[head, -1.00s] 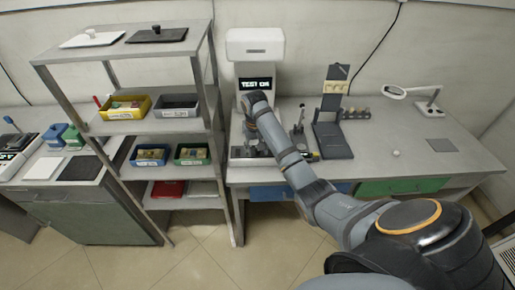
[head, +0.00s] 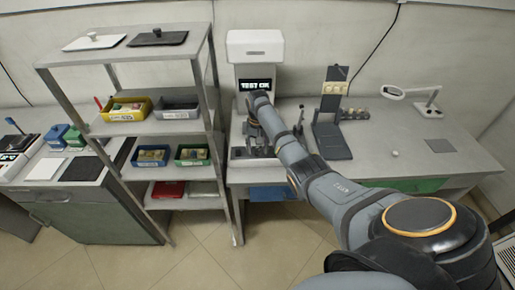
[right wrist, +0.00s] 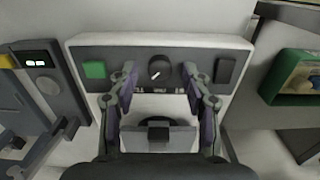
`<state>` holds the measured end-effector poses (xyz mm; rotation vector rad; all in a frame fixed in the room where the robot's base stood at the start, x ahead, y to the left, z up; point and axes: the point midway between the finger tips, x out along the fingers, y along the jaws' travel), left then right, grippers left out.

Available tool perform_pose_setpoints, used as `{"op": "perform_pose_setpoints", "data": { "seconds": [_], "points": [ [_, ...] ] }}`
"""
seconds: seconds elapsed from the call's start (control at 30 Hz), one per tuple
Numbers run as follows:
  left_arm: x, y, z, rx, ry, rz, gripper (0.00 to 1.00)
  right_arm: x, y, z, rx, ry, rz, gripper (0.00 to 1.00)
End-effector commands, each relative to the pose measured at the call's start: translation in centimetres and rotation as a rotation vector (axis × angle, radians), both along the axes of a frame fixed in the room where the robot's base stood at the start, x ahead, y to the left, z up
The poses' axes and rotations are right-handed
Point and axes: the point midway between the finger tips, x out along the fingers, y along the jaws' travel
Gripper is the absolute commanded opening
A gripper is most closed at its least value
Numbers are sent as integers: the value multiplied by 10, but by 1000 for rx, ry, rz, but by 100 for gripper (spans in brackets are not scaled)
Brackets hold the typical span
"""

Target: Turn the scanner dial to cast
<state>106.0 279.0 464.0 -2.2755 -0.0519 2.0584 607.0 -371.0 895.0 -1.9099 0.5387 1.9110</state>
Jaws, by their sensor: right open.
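The scanner is a tall white machine (head: 256,50) at the back of the bench, with a lit screen (head: 255,85) whose small text I cannot read surely. In the right wrist view its panel shows a round dark dial (right wrist: 160,67) with a white mark pointing to the lower left. Small labels stand below the dial; I cannot read them surely, and a finger partly covers the left one. My right gripper (right wrist: 159,76) is open, one finger on each side of the dial, with gaps between. In the head view my right arm partly hides the scanner's lower front.
A green button (right wrist: 95,70) and a dark button (right wrist: 226,70) flank the dial. A shelf rack (head: 165,127) with small bins stands left of the scanner. A dark stand (head: 331,125) is close on the right.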

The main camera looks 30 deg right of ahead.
Motion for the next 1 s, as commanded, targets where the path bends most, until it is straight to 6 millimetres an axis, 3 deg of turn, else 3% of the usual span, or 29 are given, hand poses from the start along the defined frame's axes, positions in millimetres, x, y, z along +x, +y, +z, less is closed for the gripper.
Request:
{"op": "perform_pose_setpoints", "data": {
  "seconds": [0.37,0.7,1.0],
  "points": [
    [0,0,0,0,0,0,40,0,0,-8,-1,-1,0,47],
    [0,0,0,0,0,0,40,0,0,-8,-1,-1,0,1],
    [0,0,3,0,0,0,40,0,0,-7,-1,-1,23,0]
  ]
}}
